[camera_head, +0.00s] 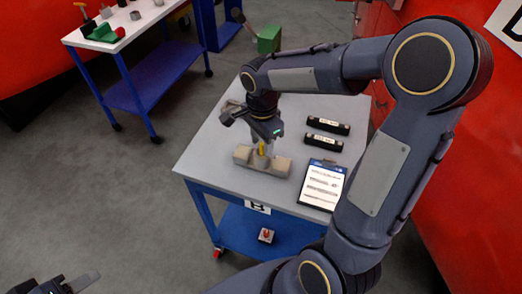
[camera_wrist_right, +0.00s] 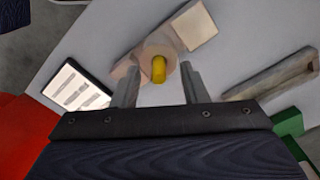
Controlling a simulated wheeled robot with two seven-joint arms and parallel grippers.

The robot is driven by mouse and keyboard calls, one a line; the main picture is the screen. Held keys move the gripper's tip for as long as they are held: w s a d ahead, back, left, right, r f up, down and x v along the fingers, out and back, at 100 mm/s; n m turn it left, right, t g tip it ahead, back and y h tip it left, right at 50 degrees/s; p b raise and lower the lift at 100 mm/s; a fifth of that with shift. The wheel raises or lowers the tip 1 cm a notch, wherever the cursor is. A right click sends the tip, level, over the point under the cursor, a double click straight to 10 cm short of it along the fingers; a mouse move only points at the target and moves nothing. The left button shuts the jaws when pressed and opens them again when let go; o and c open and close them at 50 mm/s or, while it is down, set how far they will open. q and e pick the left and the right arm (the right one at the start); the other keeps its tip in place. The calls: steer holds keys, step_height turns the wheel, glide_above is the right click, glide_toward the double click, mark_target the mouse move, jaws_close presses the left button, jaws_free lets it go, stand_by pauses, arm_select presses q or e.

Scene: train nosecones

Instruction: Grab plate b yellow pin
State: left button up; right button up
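The yellow pin (camera_head: 262,148) stands in a beige block (camera_head: 280,168) on the grey table marked B (camera_head: 215,150). In the wrist view the yellow pin (camera_wrist_right: 158,69) sits in a round boss of the beige block (camera_wrist_right: 196,26). My right gripper (camera_head: 262,140) points down over the block. Its two fingers (camera_wrist_right: 158,88) are spread, with the pin showing between their tips and a gap on each side. Whether the tips reach down to the pin's height is hard to tell. My left gripper (camera_head: 75,284) shows only in part at the bottom left, away from the table.
Two black labelled boxes (camera_head: 328,126) and a tablet (camera_head: 322,185) lie right of the block. A long beige piece (camera_wrist_right: 272,82) lies nearby in the wrist view. A green block (camera_head: 269,39) is at the far side. Another table (camera_head: 130,22) stands back left.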

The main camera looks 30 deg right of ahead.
steer(key=shift+f, duration=0.75)
jaws_close()
steer(key=shift+r, duration=0.15)
